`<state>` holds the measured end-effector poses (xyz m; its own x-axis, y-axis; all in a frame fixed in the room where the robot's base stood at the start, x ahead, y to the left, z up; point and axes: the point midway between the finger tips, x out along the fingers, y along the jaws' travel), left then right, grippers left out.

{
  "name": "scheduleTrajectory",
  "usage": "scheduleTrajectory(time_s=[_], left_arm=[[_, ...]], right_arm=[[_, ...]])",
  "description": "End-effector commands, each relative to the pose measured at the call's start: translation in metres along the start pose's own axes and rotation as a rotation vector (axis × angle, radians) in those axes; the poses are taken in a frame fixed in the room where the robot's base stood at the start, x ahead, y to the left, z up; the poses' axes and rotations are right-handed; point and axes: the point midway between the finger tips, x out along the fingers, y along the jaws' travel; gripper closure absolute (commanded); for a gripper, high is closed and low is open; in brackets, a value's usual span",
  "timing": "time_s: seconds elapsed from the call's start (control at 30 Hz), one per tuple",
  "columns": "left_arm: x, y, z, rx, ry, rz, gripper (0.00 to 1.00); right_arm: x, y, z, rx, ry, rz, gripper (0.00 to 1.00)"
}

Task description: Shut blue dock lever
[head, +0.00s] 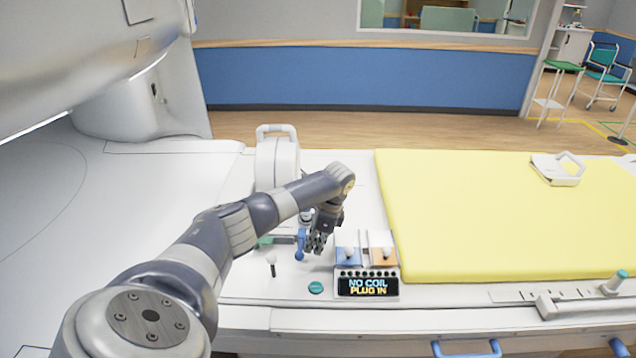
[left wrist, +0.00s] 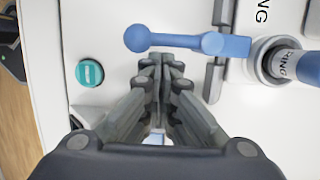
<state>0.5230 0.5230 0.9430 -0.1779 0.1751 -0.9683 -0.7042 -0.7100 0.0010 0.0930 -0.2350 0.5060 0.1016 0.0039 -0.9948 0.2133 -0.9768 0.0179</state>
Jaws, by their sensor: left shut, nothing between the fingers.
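The blue dock lever (head: 300,245) stands left of my left gripper in the head view. In the left wrist view the lever (left wrist: 185,41) lies across the top, its ball end to the left and its thicker end to the right, by a grey slotted bracket (left wrist: 214,80). A round socket (left wrist: 268,62) with a blue and grey plug sits right of it. My left gripper (head: 317,246) points down over the white table end. Its fingers (left wrist: 162,62) are together and empty, just below the lever in the wrist view; whether they touch it I cannot tell. My right gripper is out of view.
A control box (head: 367,288) reading "NO COIL PLUG IN" stands right of the gripper. A teal button (head: 316,288) and a white-knobbed stick (head: 272,264) are in front. A white handled coil (head: 277,160) stands behind my arm. A yellow mat (head: 480,220) lies right.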

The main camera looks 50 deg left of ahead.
Motion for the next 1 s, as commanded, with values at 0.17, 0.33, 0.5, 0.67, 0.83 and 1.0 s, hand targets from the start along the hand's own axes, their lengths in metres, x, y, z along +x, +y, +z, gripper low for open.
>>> scheduleTrajectory(time_s=[0.17,0.33,0.5,0.67,0.83,1.0], left_arm=[[0.001,-0.003,0.003,0.027,0.000,-0.008,1.00],[0.001,-0.003,0.004,0.036,-0.001,-0.010,1.00],[0.001,-0.003,0.004,0.036,-0.001,-0.010,1.00],[0.001,-0.003,0.004,0.035,0.000,-0.009,1.00],[-0.009,-0.004,0.003,0.035,0.001,-0.010,1.00],[-0.040,-0.004,0.002,0.036,0.003,-0.013,1.00]], right_arm=[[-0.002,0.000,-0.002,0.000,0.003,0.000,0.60],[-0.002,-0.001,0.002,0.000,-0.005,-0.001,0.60],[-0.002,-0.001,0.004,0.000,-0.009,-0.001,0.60],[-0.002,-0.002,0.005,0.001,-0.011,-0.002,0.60],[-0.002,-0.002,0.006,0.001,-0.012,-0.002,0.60],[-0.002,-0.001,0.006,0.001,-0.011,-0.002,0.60]])
